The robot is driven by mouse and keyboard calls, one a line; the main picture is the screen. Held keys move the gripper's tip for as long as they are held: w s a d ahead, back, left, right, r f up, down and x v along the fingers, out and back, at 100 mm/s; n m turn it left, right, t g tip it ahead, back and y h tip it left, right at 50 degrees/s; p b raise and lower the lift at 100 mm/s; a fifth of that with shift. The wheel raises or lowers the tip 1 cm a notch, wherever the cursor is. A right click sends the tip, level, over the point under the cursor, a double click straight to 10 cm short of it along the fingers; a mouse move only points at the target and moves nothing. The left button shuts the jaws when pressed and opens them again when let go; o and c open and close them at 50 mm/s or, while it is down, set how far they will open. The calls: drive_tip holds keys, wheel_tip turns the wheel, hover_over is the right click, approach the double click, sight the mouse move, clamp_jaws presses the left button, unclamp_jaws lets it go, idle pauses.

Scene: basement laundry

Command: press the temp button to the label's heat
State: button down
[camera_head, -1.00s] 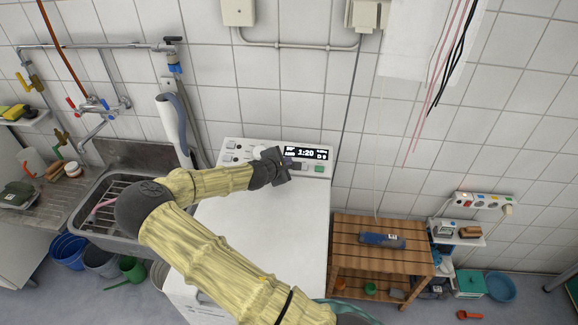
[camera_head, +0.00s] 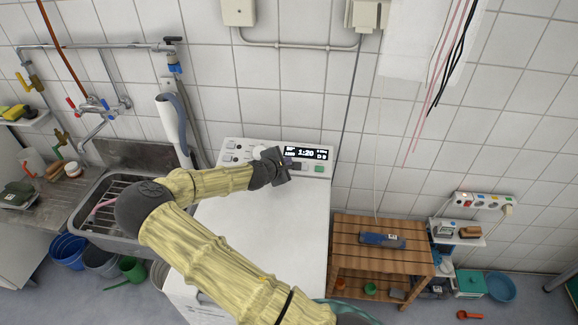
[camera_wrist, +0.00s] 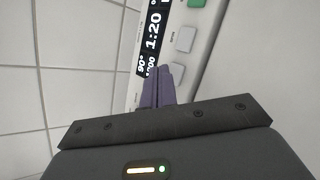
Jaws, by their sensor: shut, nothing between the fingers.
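The white washing machine (camera_head: 262,235) stands against the tiled wall. Its control panel (camera_head: 326,145) runs along the back of its top, with a lit black display (camera_head: 306,153). In the wrist view the display (camera_wrist: 153,30) reads 1:20 and what looks like 90°. My gripper (camera_head: 290,164) is shut and empty at the panel, just below the display's left end. In the wrist view its purple fingertips (camera_wrist: 160,80) cover that part of the button row; whether they touch a button I cannot tell. A pale button (camera_wrist: 184,39) shows beside them. I cannot make out a temp button or a care label.
A green button (camera_head: 319,169) is at the panel's right end. A sink (camera_head: 112,232) is left of the machine, and a grey-white hose-like piece (camera_head: 170,120) hangs near its back left. A slatted wooden table (camera_head: 350,235) stands to the right.

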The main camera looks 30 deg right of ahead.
drive_tip(key=shift+f, duration=0.1)
drive_tip(key=shift+w+f, duration=0.1)
drive_tip(key=shift+f, duration=0.2)
drive_tip(key=shift+d+f+b, duration=0.1)
drive_tip(key=shift+f+b, duration=0.25)
drive_tip(key=shift+b, duration=0.15)
idle(0.8)
drive_tip(key=shift+r+p, duration=0.6)
drive_tip(key=shift+r, duration=0.15)
drive_tip(key=shift+s+a+r+p, duration=0.15)
drive_tip(key=shift+s+r+p, duration=0.1)
drive_tip(key=shift+r+p, duration=0.45)
drive_tip(key=shift+s+a+r+p, duration=0.2)
drive_tip(key=shift+r+p, duration=0.35)
drive_tip(key=shift+r, duration=0.4)
drive_tip(key=shift+s+a+r+p, duration=0.15)
drive_tip(key=shift+s+r+p, duration=0.1)
drive_tip(key=shift+r+p, duration=0.45)
